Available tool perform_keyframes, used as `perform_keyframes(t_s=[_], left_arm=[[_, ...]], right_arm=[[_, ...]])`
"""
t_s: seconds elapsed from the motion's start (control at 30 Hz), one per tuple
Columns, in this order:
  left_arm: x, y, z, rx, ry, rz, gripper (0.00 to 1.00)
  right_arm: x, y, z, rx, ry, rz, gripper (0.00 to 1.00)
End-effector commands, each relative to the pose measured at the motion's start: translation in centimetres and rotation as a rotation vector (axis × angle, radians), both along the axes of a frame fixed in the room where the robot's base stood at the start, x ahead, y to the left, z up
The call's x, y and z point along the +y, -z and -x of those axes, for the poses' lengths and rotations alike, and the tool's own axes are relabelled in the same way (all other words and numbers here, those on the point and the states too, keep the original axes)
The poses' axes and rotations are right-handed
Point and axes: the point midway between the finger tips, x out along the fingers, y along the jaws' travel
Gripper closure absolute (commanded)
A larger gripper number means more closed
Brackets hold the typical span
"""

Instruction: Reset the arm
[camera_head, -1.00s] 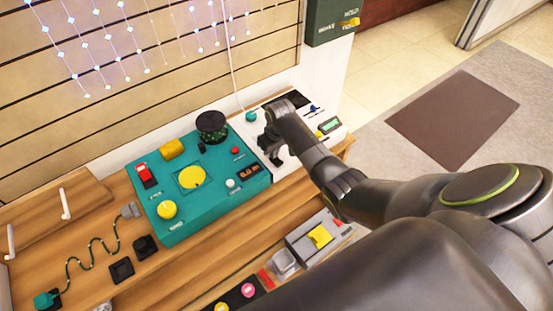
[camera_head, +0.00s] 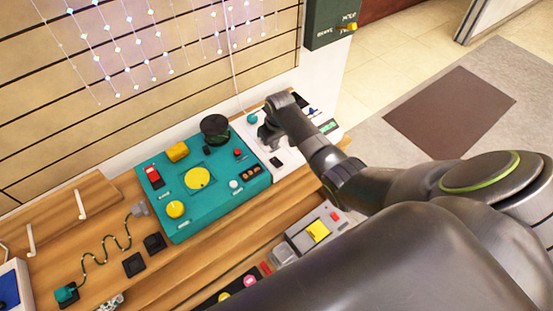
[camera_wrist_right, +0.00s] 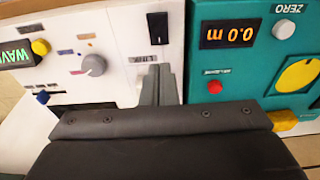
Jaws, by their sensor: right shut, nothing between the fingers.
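My right arm reaches in from the right in the head view. My right gripper (camera_head: 268,138) is shut and empty, low over the white panel. In the right wrist view the shut fingers (camera_wrist_right: 158,85) point at the white panel (camera_wrist_right: 120,20), just below a black rocker switch (camera_wrist_right: 158,28) and right of a grey knob (camera_wrist_right: 94,65). I cannot tell whether the fingertips touch the panel. My left gripper is not in view.
A teal console (camera_head: 205,215) with yellow, red and white controls stands left of the white panel on the wooden bench (camera_head: 195,262). Further controls line the lower shelf. Open floor lies right, with a brown mat (camera_head: 450,115).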

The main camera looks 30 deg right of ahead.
Motion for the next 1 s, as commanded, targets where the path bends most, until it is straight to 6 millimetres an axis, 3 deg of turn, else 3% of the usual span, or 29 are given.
perform_keyframes(t_s=[0.43, 0.57, 0.77, 1.0], left_arm=[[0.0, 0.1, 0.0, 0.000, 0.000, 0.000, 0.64], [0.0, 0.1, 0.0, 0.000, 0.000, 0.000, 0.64], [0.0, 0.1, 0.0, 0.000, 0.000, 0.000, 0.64], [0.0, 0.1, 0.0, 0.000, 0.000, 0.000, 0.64]], right_arm=[[0.0, 0.2, 0.1, 0.000, 0.000, 0.000, 1.00], [-0.1, 0.7, 1.4, -0.003, 0.002, 0.003, 1.00], [-0.3, 2.1, 7.0, -0.029, 0.013, 0.021, 1.00], [-0.6, 1.7, 15.5, -0.070, 0.045, 0.046, 1.00]])
